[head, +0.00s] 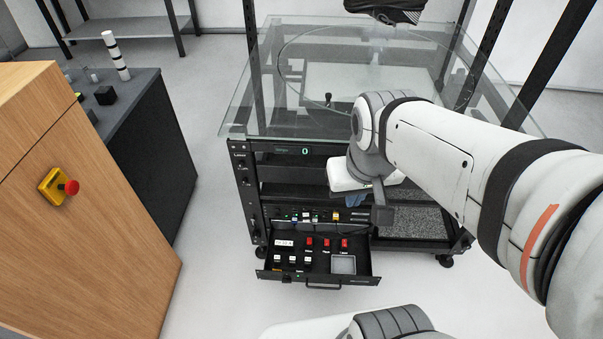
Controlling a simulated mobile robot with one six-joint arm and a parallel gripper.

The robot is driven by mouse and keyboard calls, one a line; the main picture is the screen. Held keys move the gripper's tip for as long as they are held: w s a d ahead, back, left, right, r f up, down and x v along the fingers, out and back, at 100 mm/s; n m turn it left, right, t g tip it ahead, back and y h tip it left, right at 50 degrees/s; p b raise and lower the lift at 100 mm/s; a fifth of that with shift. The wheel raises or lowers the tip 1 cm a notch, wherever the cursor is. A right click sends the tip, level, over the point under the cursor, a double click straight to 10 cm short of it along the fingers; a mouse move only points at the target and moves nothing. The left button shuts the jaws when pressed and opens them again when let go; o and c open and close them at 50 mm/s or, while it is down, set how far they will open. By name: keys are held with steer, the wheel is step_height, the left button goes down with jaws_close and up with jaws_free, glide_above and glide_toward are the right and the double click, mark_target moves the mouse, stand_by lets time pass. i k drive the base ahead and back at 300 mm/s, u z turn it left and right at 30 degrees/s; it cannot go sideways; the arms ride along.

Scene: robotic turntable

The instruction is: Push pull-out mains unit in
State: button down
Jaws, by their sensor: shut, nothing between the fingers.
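The pull-out mains unit (345,281) is a black drawer low in the rack, slid out towards the front. It has red switches, several white-topped parts, a pale square panel and a front handle (324,287). My gripper (382,217) is shut and empty. It points down in front of the rack's right half, above and to the right of the drawer, and appears apart from it. My arm and wrist hide part of the rack behind them.
The black rack (242,195) carries a glass top (262,110) with a circular turntable outline. A wooden cabinet (90,190) with a red emergency button (71,187) stands at left, beside a dark bench (150,135). The floor in front of the drawer is mostly clear.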

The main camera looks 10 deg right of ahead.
mark_target(334, 264)
steer(key=u, duration=0.6)
steer(key=k, duration=1.7)
steer(key=z, duration=0.8)
steer(key=i, duration=1)
steer(key=z, duration=0.05)
